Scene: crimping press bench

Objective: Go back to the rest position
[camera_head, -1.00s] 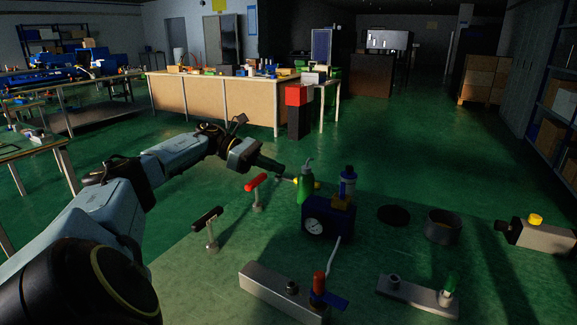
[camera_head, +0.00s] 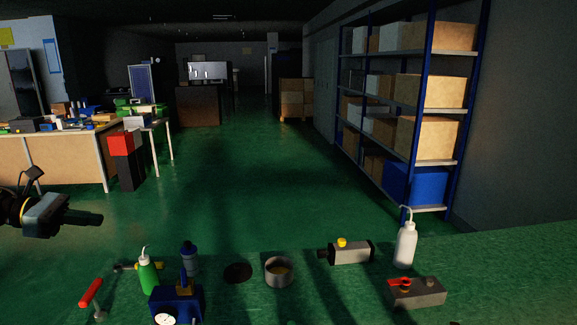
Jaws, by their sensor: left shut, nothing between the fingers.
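My left gripper (camera_head: 88,219) shows at the left edge of the head view, dark, with its fingers pointing right. It is shut and empty. It hangs above and to the left of the green squeeze bottle (camera_head: 148,274), apart from it. The rest of my left arm is cut off by the frame edge. My right gripper is not in view.
Shelving (camera_head: 420,120) stands behind right.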

